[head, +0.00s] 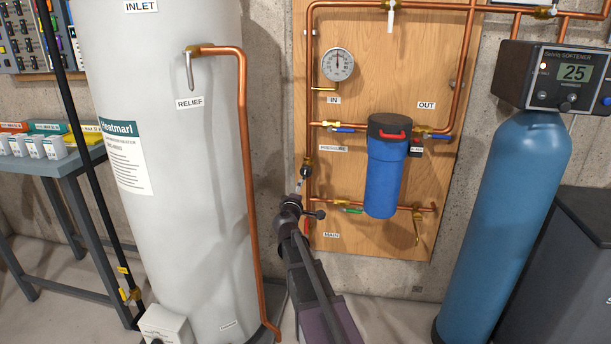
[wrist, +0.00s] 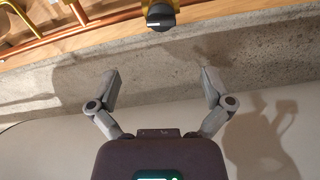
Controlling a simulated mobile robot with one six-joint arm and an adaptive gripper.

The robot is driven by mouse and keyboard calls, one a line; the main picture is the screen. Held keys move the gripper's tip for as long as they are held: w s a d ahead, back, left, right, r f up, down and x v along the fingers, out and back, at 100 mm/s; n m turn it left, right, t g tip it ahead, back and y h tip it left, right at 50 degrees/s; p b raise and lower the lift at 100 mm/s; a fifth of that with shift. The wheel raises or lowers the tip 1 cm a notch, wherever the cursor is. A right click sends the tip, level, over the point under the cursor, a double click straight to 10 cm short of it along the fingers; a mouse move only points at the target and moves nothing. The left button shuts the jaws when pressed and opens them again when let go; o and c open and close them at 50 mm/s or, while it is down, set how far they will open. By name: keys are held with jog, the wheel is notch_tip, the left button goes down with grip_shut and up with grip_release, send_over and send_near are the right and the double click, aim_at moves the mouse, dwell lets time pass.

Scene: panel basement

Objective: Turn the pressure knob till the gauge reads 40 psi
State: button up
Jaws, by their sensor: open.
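The pressure knob (head: 306,171) is a small dark knob on a brass fitting of the left copper pipe, below and left of the PRESSURE label (head: 333,148). In the wrist view the black knob (wrist: 160,17) is at the top centre, beyond and roughly midway between my fingertips. My gripper (wrist: 160,78) is open and empty, with its two grey fingers spread and apart from the knob. In the head view my arm reaches up just below the knob, and its fingers are hard to make out. The round gauge (head: 338,64) hangs above; its needle points about straight up, its figures too small to read.
A blue filter housing (head: 384,180) is right of the knob on the wooden board (head: 430,110). A lower copper line carries a green-handled valve (head: 349,210). The white heater tank (head: 175,200) with its copper relief pipe (head: 246,170) stands close on the left, the blue softener tank (head: 510,220) on the right.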

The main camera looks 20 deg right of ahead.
aim_at(305, 175)
jog(key=x, duration=1.3)
jog(key=shift+w+f, duration=0.1)
jog(key=shift+w, duration=0.3)
